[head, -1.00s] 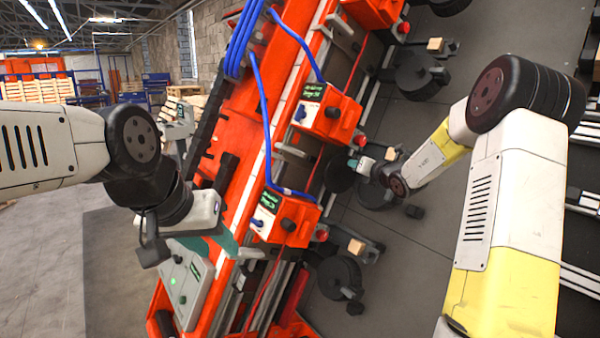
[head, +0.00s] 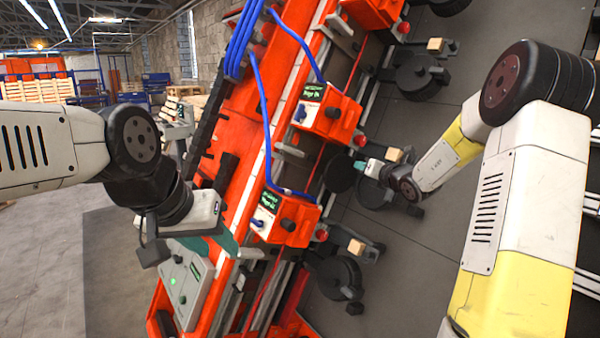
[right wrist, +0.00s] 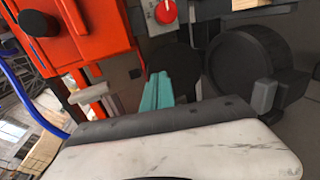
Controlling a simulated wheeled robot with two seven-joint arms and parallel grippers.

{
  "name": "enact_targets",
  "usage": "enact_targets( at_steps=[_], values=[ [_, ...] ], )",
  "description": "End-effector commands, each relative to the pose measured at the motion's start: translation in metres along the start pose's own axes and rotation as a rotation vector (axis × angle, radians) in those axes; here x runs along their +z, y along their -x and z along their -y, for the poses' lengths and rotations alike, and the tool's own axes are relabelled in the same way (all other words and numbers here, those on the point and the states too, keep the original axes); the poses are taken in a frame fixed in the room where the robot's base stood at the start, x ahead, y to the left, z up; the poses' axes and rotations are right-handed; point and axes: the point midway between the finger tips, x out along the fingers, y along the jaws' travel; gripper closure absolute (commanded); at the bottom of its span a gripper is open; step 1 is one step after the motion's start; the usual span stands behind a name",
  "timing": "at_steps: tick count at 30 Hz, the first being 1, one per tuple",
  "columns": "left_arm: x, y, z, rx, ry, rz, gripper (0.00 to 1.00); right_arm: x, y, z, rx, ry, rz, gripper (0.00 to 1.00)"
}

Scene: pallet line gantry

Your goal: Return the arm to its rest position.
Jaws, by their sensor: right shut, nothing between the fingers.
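My right arm comes in from the right in the head view, its elbow high and its forearm reaching inward. My right gripper (head: 373,168) has teal fingers that are shut and empty, beside the orange machine and near a dark wheel. In the right wrist view its fingers (right wrist: 157,92) lie together with nothing between them. My left arm comes in from the left, and my left gripper (head: 226,242) hangs over the lower end of the orange machine. Its teal fingers are seen edge-on, so their opening is unclear.
The orange machine frame (head: 222,175) runs diagonally through the middle. Control boxes (head: 331,114) with red knobs and blue cables stick out from it. Black wheels (head: 338,277) with small wooden blocks stand along its right side. Grey floor (head: 395,262) lies open between them and my right arm.

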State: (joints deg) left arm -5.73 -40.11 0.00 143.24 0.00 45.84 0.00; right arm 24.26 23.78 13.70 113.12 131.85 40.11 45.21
Motion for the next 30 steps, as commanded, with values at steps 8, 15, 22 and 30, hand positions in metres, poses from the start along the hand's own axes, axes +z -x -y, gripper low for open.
enact_targets(
  at_steps=[8, 15, 22, 30],
  values=[
    [0.000, 0.000, 0.000, 0.000, 0.000, 0.000, 0.61, 0.002, 0.013, -0.045, 0.087, 0.193, -0.040, 1.00],
    [0.000, 0.000, 0.000, 0.000, 0.000, 0.000, 0.61, -0.029, 0.097, -0.178, 0.420, 0.967, -0.174, 1.00],
    [0.000, 0.000, 0.000, 0.000, 0.000, 0.000, 0.61, -0.086, 0.209, -0.227, 0.744, 1.759, -0.275, 1.00],
    [0.000, 0.000, 0.000, 0.000, 0.000, 0.000, 0.61, -0.126, 0.327, -0.195, 1.071, 2.594, -0.398, 1.00]
  ],
)
